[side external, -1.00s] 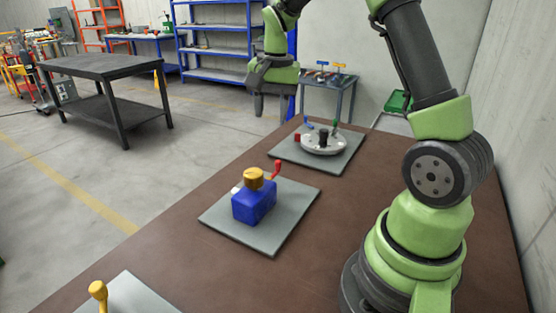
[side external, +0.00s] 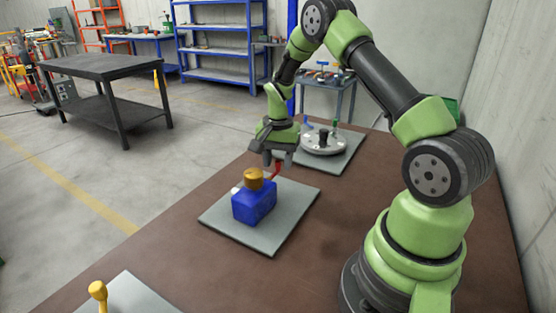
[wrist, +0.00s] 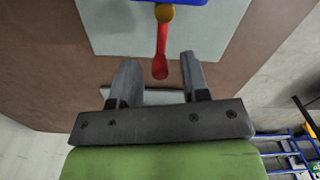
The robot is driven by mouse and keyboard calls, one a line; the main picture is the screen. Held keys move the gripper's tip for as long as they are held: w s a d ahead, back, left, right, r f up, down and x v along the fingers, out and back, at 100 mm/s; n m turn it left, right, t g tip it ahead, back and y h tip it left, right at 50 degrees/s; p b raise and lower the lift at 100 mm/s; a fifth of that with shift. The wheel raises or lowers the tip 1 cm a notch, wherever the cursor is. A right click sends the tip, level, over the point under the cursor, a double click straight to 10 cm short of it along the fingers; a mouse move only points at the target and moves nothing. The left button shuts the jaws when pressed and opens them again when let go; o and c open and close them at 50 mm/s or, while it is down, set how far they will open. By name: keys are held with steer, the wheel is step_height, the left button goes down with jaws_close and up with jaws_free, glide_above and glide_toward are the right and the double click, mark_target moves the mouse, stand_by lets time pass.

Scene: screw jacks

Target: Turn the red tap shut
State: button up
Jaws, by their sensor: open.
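The block sits on a grey plate (side external: 285,225). My gripper (side external: 277,161) is pointed down at the handle, with its fingers partly covering the handle's top. In the wrist view the red handle (wrist: 161,55) runs from a yellow-brown pivot toward my gripper (wrist: 156,70). Its rounded end lies between the two open fingers, and gaps show on both sides. The blue block (wrist: 140,1) is mostly cut off at the top edge.
A second grey plate behind holds a round pale disc (side external: 323,143) with small colored parts, close behind my gripper. A yellow knob (side external: 98,290) stands on a plate at the front left. The brown tabletop (side external: 180,240) is bare between the plates.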

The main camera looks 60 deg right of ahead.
steer(key=shift+f, duration=0.1)
jaws_close()
